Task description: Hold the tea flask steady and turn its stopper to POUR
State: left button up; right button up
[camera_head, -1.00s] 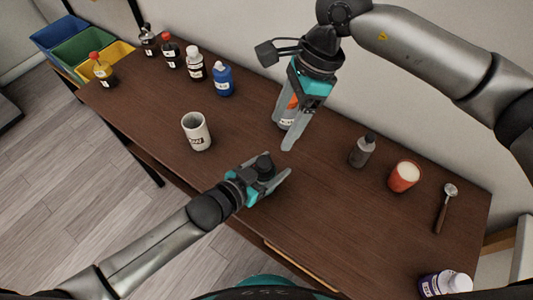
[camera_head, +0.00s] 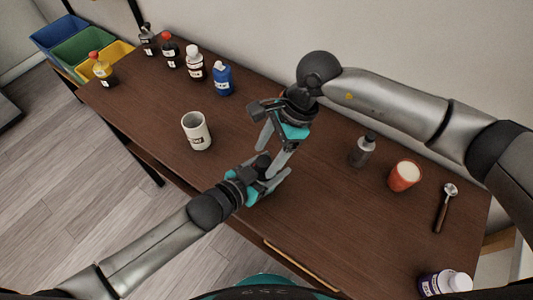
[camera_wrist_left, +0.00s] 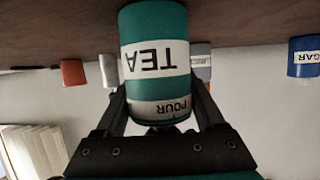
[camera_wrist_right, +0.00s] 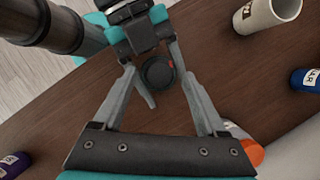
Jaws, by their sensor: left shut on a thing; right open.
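The teal tea flask (camera_wrist_left: 155,35) is upright, with a white TEA label and a POUR label near its top. My left gripper (camera_head: 272,186) is shut around it, with one finger on each side in the left wrist view. Its black round stopper (camera_wrist_right: 158,71) shows in the right wrist view with a small red mark beside it, and also in the head view (camera_head: 262,161). My right gripper (camera_head: 271,155) is open above the stopper, its fingers spread on either side. I cannot tell whether they touch it. The arms hide most of the flask in the head view.
A white mug (camera_head: 196,131) stands left of the grippers. Several bottles, one blue (camera_head: 222,79), line the back left. An orange-topped thing (camera_wrist_right: 252,152) is near my right gripper.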

jog(key=shift+a+f, duration=0.15)
jog(key=shift+f, duration=0.25)
jog(key=shift+c, duration=0.2)
grip_shut()
